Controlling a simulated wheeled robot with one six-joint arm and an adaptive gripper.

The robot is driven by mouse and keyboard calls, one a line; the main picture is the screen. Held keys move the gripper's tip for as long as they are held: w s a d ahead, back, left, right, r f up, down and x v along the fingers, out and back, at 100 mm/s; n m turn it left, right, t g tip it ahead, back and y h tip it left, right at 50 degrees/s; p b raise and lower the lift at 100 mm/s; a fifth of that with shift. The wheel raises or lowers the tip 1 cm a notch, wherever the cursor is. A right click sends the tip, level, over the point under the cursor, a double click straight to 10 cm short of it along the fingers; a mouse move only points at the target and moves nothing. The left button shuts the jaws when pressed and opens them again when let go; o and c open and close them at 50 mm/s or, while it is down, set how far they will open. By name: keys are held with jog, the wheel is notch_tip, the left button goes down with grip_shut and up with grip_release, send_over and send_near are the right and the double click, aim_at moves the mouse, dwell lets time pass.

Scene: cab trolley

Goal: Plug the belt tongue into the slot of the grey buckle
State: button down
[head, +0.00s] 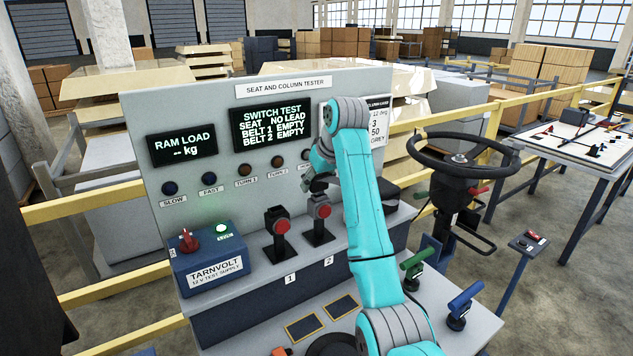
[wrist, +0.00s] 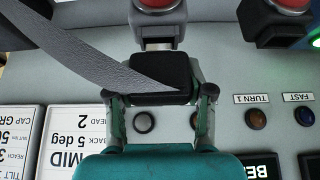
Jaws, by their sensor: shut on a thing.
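The grey buckle (head: 320,209) with a red button stands upright on a stalk at position 2 of the tester. It also shows at the top of the wrist view (wrist: 158,24). My gripper (head: 318,183) is just above it, shut on the black grip of the belt tongue (wrist: 160,72). A grey strap (wrist: 80,50) runs from the tongue to the upper left in the wrist view. The tongue points at the buckle's top, very close to it. Whether its metal plate touches or enters the slot cannot be told. The display (head: 271,124) reads BELT 2 EMPTY.
A darker buckle (head: 277,222) with a red button stands at position 1, left of the grey one. The tester's upright panel (head: 220,190) is close behind my gripper. A steering wheel (head: 466,160) stands at the right.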

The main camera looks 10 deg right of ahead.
jog(key=shift+f, duration=0.5)
dwell(0.4)
jog(key=shift+c, duration=1.8)
grip_release()
notch_tip(320, 180, up, 10)
jog(key=o, duration=0.4)
jog(key=shift+c, duration=0.2)
